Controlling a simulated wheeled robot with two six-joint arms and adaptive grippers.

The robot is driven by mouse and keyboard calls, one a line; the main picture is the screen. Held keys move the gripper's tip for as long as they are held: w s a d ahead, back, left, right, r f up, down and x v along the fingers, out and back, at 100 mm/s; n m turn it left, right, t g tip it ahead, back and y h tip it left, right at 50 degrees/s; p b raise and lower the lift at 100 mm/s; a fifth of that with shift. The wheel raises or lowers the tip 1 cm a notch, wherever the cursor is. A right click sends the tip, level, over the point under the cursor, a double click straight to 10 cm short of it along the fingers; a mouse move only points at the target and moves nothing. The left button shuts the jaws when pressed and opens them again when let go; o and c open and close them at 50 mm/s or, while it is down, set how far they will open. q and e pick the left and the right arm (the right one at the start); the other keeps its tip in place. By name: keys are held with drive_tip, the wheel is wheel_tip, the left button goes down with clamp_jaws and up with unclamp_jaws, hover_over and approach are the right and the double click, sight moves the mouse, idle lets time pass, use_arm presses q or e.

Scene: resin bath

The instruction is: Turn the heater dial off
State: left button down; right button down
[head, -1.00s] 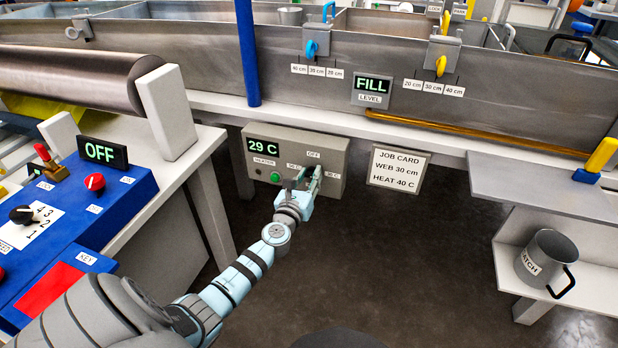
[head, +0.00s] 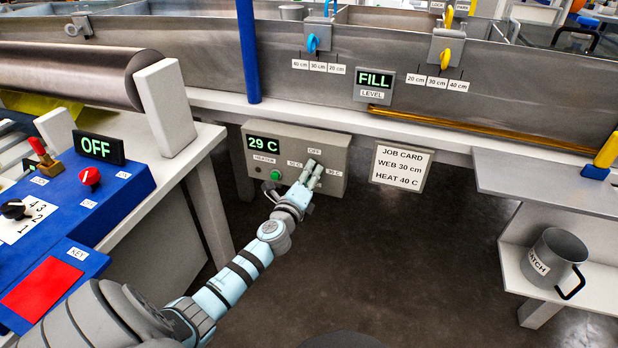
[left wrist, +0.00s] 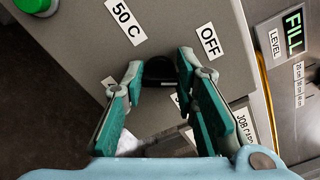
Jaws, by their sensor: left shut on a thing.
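The grey heater box (head: 262,134) hangs under the bath's front edge in the head view. Its display (head: 262,143) reads 29 C. A green button (head: 275,174) sits at its lower left. The black heater dial (left wrist: 160,72) shows in the left wrist view between the "50 C" label (left wrist: 125,22) and the "OFF" label (left wrist: 209,41). My left gripper (head: 313,170) is at the dial, its fingers shut on the dial's two sides. In the head view the fingers hide the dial, and its pointer direction cannot be read. My right gripper is not in view.
A job card (head: 401,167) reading "WEB 30 cm, HEAT 40 C" hangs right of the heater. A blue control panel (head: 120,205) with an OFF display stands at left. A grey jug (head: 553,258) sits on a low shelf at right. The floor below the heater is clear.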

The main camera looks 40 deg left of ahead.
use_arm(q)
drive_tip(key=shift+f+n+b, duration=0.2)
drive_tip(key=shift+n+b, duration=0.1)
drive_tip(key=shift+n, duration=0.6)
drive_tip(key=shift+n+b, duration=0.3)
drive_tip(key=shift+n, duration=0.6)
drive_tip(key=shift+n+b, duration=0.45)
drive_tip(key=shift+n, duration=0.85)
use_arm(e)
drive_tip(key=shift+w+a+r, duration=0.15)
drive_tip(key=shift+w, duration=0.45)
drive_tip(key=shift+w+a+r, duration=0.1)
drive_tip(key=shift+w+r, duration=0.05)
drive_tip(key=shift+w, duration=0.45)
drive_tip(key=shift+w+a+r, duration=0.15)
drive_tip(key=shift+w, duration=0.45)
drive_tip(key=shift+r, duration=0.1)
use_arm(q)
drive_tip(key=c, duration=1.3)
unclamp_jaws()
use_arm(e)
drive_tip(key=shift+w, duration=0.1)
use_arm(q)
drive_tip(key=shift+s, duration=0.1)
drive_tip(key=v, duration=1.2)
